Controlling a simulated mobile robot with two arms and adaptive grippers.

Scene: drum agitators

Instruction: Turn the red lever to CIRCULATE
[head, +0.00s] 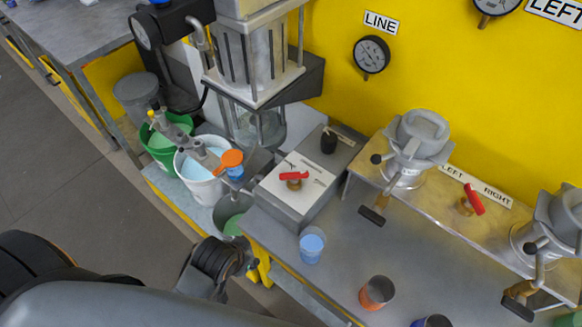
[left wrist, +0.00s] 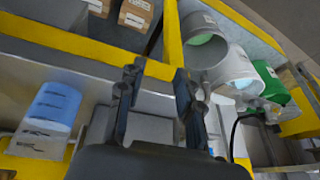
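A red lever (head: 293,176) sits on the white top plate of a grey box (head: 299,191) on the bench, lying roughly left to right. A second red lever (head: 473,199) is mounted by the LEFT/RIGHT label on the raised metal shelf. No CIRCULATE lettering is readable. My left gripper (head: 246,261) is low beside the bench's front edge, below and left of the box, apart from both levers. In the left wrist view its fingers (left wrist: 159,78) are spread with nothing between them. My right gripper is not in view.
A grey bucket (head: 226,208), white bucket (head: 203,187) and green bucket (head: 159,151) stand left of the box. A blue cup (head: 311,245) and orange cup (head: 376,292) stand on the bench. An orange-handled valve (head: 230,160) overhangs the buckets. The bench between cups and shelf is clear.

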